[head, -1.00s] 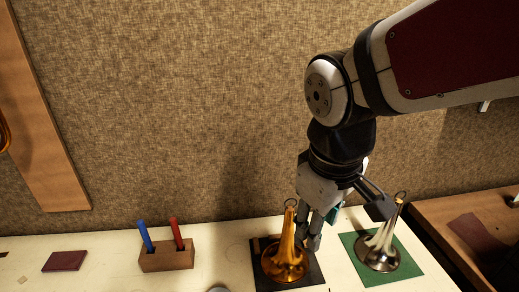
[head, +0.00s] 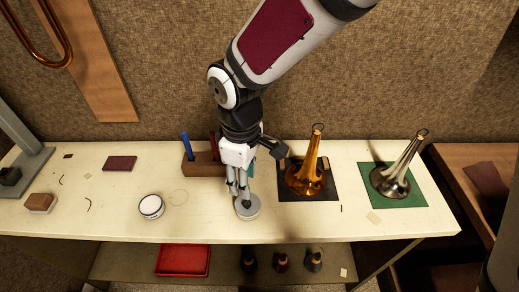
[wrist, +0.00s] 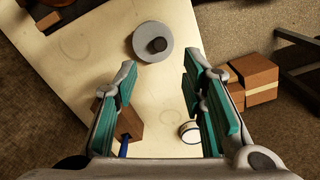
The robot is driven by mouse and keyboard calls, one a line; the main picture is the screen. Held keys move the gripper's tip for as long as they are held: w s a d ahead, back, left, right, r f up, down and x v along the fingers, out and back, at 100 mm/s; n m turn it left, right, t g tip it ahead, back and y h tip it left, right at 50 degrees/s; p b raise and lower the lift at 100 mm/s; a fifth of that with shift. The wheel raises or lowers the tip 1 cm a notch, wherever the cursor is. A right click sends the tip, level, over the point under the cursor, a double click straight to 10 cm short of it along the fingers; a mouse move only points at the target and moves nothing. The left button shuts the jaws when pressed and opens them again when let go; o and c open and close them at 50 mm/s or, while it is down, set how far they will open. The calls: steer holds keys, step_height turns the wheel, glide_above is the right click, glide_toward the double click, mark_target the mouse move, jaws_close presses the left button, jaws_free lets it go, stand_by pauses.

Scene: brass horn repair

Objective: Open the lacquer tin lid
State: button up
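A round grey tin (head: 248,211) stands on the cream worktop, below my gripper in the head view. My gripper (head: 239,192) points down over the tin. In the wrist view my gripper (wrist: 160,70) has its two green-padded fingers wide apart with nothing between them. The tin lies beyond the fingertips, towards the top of that view. In the head view the fingers partly hide the knob.
A white-topped round container (head: 151,206) stands to the left. Behind my gripper is a wooden pen block (head: 203,168). To the right are a brass horn (head: 306,178) on a dark mat and a silver horn (head: 391,181) on a green mat (head: 412,197). A red tray (head: 182,261) lies below.

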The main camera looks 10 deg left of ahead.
mark_target(247, 202)
step_height(247, 202, down, 9)
steer(key=shift+r+p, duration=0.15)
steer(key=shift+p, duration=0.15)
steer(key=shift+c, duration=0.4)
jaws_close()
